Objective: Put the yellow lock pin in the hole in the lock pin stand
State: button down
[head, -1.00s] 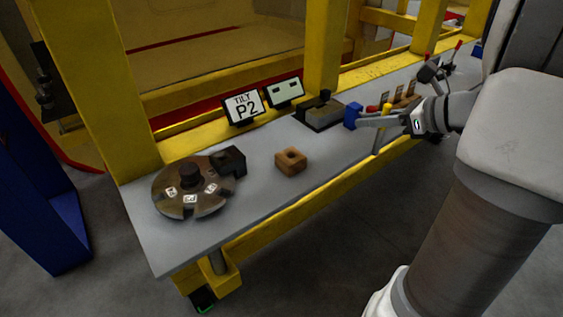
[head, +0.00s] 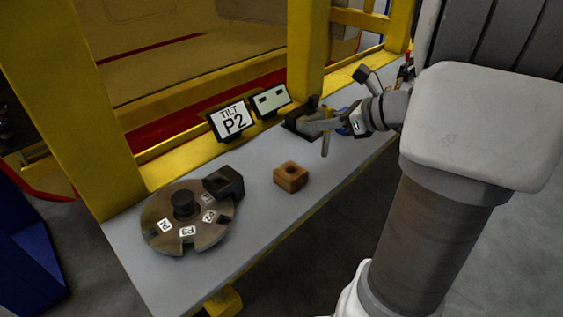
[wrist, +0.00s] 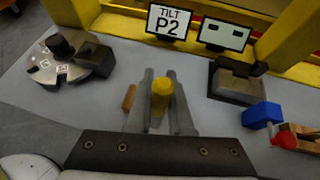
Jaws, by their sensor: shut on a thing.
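My gripper (head: 320,126) is above the table, to the right of and behind the wooden block. It is shut on the yellow lock pin, whose yellow top (wrist: 162,96) shows between the two fingers in the wrist view. In the head view the pin's shank (head: 325,145) hangs down below the fingers, roughly upright and clear of the block. The brown block with a round hole in its top (head: 291,177), which looks like the lock pin stand, sits on the table. In the wrist view the block (wrist: 129,98) is mostly hidden behind the left finger.
A round disc with labelled slots (head: 185,232) and a black block (head: 224,182) are at the table's left. Two signs (head: 230,120) stand at the back edge. A dark fixture (wrist: 238,86) and a blue block (wrist: 262,115) lie right of my gripper. Table around the brown block is clear.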

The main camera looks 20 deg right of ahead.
jog(key=b, duration=0.2)
send_over(281, 166)
notch_tip(281, 166, down, 5)
jog(key=shift+r, duration=0.1)
jog(key=shift+f+b, duration=0.55)
jog(key=shift+f, duration=1.35)
jog(key=shift+f, duration=0.2)
jog(key=c, duration=0.8)
grip_release()
